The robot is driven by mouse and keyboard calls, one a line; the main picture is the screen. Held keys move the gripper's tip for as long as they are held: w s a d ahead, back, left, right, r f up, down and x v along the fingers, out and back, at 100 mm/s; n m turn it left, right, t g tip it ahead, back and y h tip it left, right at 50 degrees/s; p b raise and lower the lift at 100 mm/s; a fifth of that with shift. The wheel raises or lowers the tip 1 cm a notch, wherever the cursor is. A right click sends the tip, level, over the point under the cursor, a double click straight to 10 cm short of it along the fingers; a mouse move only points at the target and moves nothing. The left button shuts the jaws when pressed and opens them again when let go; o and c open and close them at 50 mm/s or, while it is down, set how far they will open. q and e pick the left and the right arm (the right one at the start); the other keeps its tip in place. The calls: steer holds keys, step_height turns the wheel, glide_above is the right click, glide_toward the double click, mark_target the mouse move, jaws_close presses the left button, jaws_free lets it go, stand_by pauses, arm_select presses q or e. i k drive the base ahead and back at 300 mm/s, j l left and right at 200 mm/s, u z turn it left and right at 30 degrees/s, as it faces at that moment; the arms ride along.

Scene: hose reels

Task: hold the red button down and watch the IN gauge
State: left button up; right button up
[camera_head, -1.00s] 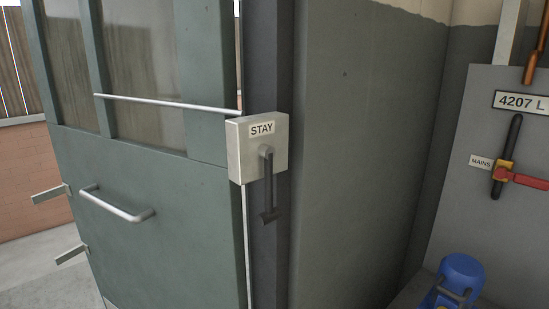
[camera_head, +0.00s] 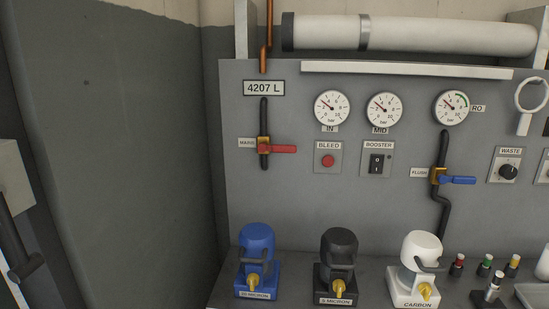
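The red button (camera_head: 327,161) sits on a small grey plate labelled BLEED on the grey panel. No gripper touches it. The IN gauge (camera_head: 332,107) is a round white dial above the button, labelled IN and marked bar. Its needle points to the upper left, at the low part of the scale; the exact reading is too small to tell.
The MID gauge (camera_head: 384,110) and RO gauge (camera_head: 451,107) are to the right. A red-handled MAINS valve (camera_head: 277,149) is left of the button, a BOOSTER switch (camera_head: 377,164) right. Blue (camera_head: 257,256), black (camera_head: 338,262) and white (camera_head: 419,263) filter housings stand below.

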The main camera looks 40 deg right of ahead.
mark_target(328, 160)
steer(key=k+j+z, duration=0.1)
steer(key=z, duration=1.55)
steer(key=k+l, duration=0.05)
steer(key=l, duration=0.05)
